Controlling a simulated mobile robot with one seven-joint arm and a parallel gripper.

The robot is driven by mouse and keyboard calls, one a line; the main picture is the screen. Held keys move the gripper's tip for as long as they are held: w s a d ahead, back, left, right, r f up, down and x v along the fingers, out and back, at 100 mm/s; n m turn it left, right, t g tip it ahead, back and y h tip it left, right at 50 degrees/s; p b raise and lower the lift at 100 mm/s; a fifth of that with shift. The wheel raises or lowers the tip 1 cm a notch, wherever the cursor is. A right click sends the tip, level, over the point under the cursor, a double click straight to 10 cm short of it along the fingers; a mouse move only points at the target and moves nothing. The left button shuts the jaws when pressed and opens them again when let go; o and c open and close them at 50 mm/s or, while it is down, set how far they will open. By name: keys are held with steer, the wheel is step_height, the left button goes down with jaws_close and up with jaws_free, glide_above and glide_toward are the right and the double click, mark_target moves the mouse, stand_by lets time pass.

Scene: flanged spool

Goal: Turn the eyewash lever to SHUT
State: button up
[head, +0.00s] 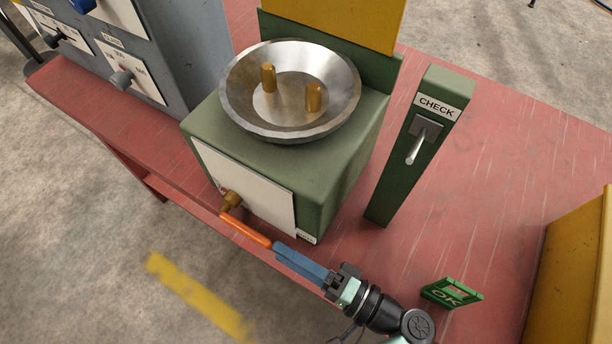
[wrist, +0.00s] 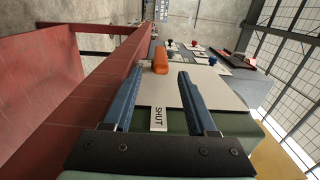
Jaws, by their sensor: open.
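The eyewash unit is a green box (head: 335,190) with a steel bowl (head: 290,118) on top and a white front plate (head: 255,195). An orange lever (head: 246,229) extends from a brass valve (head: 231,201) on that plate, pointing right and down in the head view. In the wrist view the lever's orange end (wrist: 161,58) shows beyond and between my fingers. A SHUT label (wrist: 158,118) is on the plate, and its small tag is at the plate's lower right corner (head: 306,238) in the head view. My gripper (head: 275,246) is open, its blue fingertips at the lever's end; contact is unclear.
A green post marked CHECK (head: 405,160) with a metal handle stands right of the unit. A green OK sign (head: 452,293) sits on the red bench (head: 480,190). A grey control panel (head: 165,60) is at left, a yellow box (head: 580,270) at right.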

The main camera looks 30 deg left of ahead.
steer(key=shift+s+d, duration=0.2)
steer(key=shift+d, duration=1.5)
